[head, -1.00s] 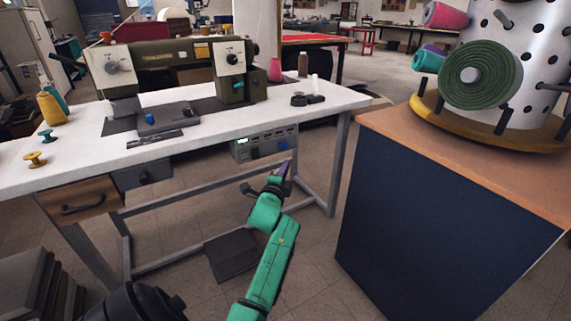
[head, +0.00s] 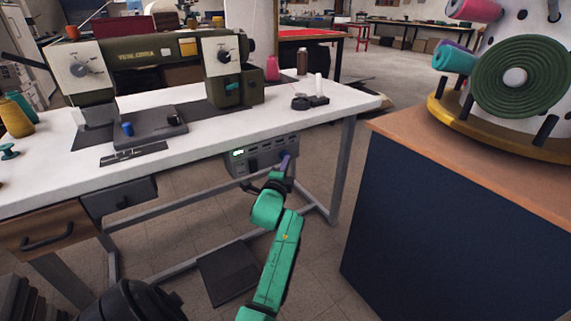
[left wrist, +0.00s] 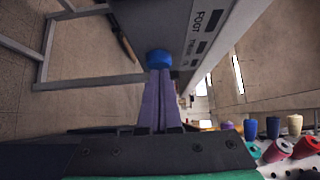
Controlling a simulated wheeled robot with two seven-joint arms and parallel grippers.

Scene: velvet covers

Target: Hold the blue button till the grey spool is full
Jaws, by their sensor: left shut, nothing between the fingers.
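The blue button (left wrist: 159,57) is on the front of a grey control box (head: 240,164) under the table's front edge. In the head view my left gripper (head: 286,160) covers the button's place. In the left wrist view, the purple fingers of my left gripper (left wrist: 160,73) are shut and empty, with their tips right at the button. I cannot tell whether it is pressed in. On the sewing machine's low plate stand a blue cylinder (head: 127,129) and a small dark spool-like piece (head: 174,119). I cannot tell whether either is the grey spool. My right gripper is out of view.
The white table (head: 230,122) carries a green sewing machine (head: 147,60). A wooden drawer (head: 49,229) and metal legs are below it. A blue-sided cabinet (head: 430,230) with a thread rack stands close on the right. Floor shows between table and cabinet.

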